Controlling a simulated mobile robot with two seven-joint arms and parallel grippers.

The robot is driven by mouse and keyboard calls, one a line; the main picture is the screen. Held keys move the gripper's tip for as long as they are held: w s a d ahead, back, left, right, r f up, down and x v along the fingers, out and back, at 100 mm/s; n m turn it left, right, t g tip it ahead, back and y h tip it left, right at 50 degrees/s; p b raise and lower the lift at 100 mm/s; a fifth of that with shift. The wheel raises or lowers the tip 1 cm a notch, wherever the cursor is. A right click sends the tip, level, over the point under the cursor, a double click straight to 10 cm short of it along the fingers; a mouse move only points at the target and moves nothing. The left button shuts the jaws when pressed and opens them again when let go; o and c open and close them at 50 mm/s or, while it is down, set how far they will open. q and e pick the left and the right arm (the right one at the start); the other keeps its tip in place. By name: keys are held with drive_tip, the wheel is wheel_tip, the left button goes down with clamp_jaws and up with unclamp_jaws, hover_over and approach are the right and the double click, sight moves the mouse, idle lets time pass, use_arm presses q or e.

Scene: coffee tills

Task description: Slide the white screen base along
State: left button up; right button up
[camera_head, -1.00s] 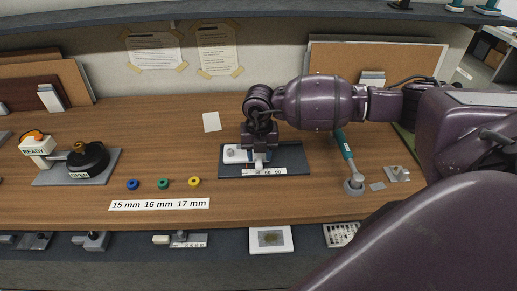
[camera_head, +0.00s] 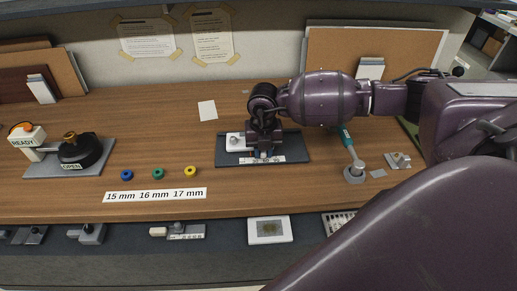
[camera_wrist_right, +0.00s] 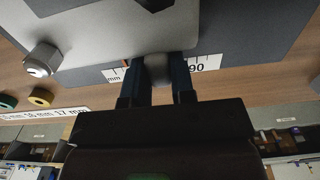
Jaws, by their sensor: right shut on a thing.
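The white screen base (camera_head: 236,141) sits on a dark grey plate (camera_head: 296,146) with a printed scale strip (camera_head: 272,160) along its front edge. My right gripper (camera_head: 264,150) points down over the plate, just right of the visible white part, and hides the rest of the base. In the right wrist view, its fingers (camera_wrist_right: 158,80) are shut on a rounded grey knob (camera_wrist_right: 158,66) at the edge of the pale base (camera_wrist_right: 120,35). The scale's "90" (camera_wrist_right: 196,66) shows right of the fingers and a red mark shows to their left. My left gripper is out of view.
Blue, green and yellow rings (camera_head: 158,173) lie left of the plate behind a size label (camera_head: 155,195). A READY/OPEN device (camera_head: 82,150) stands far left. A teal-handled tool (camera_head: 348,150) stands close on the right. Bare wood lies between rings and plate.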

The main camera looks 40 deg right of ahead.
sight(287, 155)
drive_tip(key=shift+s+d+r, duration=0.15)
drive_tip(key=shift+s+d, duration=0.1)
drive_tip(key=shift+d, duration=0.3)
drive_tip(key=shift+s+d+r, duration=0.1)
drive_tip(key=shift+s+d, duration=0.15)
drive_tip(key=shift+d, duration=0.25)
drive_tip(key=shift+s+d+p, duration=0.3)
drive_tip(key=shift+s+d, duration=0.05)
drive_tip(key=shift+d, duration=0.25)
drive_tip(key=shift+s+d+p, duration=0.3)
drive_tip(key=shift+s+d, duration=0.05)
drive_tip(key=shift+d, duration=0.25)
drive_tip(key=shift+s+d, duration=0.5)
drive_tip(key=shift+d, duration=0.35)
drive_tip(key=o, duration=0.6)
drive_tip(key=shift+o, duration=1.1)
drive_tip(key=shift+s+a, duration=0.1)
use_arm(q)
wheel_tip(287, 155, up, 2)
use_arm(e)
drive_tip(key=shift+o, duration=0.6)
drive_tip(key=shift+f, duration=0.1)
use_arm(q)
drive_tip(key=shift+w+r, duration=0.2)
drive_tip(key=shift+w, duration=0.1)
use_arm(e)
wheel_tip(287, 155, up, 11)
